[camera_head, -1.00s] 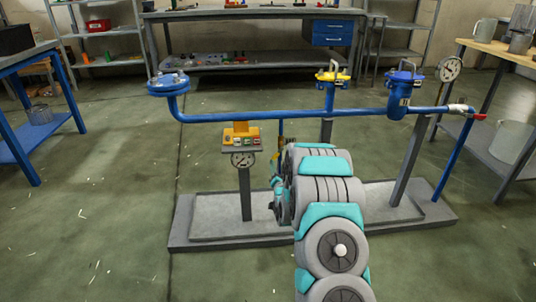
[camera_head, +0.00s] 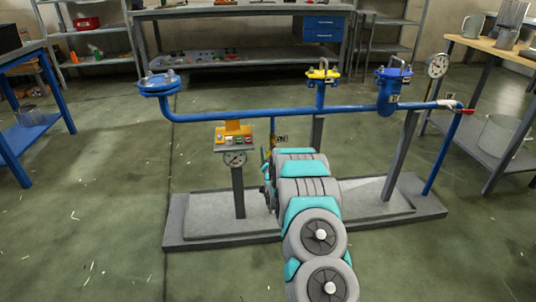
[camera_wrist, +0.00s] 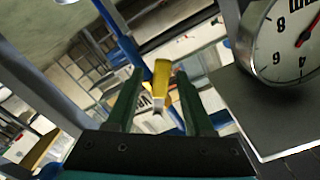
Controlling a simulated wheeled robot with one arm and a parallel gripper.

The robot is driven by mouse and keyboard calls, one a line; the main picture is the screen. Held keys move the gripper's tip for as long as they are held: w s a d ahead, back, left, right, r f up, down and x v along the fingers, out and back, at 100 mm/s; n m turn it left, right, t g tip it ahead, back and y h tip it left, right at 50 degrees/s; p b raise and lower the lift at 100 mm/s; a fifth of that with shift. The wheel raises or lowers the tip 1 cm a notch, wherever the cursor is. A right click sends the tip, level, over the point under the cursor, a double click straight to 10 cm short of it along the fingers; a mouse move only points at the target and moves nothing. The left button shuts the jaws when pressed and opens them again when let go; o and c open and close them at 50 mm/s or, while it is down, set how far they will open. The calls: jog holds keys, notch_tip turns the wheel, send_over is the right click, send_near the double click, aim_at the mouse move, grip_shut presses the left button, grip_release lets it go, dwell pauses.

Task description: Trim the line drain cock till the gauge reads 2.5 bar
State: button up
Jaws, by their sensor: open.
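A yellow lever (camera_wrist: 161,80), which looks like the drain cock's handle, shows between my gripper's fingers in the wrist view. In the head view a small yellow part (camera_head: 272,139) hangs below the blue pipe (camera_head: 215,117), behind my arm. My gripper (camera_wrist: 160,75) is open, with a dark green finger on either side of the lever; I cannot tell if either touches it. In the head view my arm hides most of it. A round white gauge (camera_head: 235,158) stands left of my arm; it also shows in the wrist view (camera_wrist: 288,40), cut off, its red needle's reading unclear.
An orange-topped button box (camera_head: 233,137) sits above the gauge on a post. The pipe carries a yellow-handled valve (camera_head: 322,75), a blue strainer (camera_head: 391,88), another gauge (camera_head: 438,65) and a red lever (camera_head: 467,112). A grey base plate (camera_head: 190,237) lies beneath.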

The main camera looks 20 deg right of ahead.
jog(key=shift+w, duration=0.2)
jog(key=shift+c, duration=0.3)
grip_shut()
dwell(1.0)
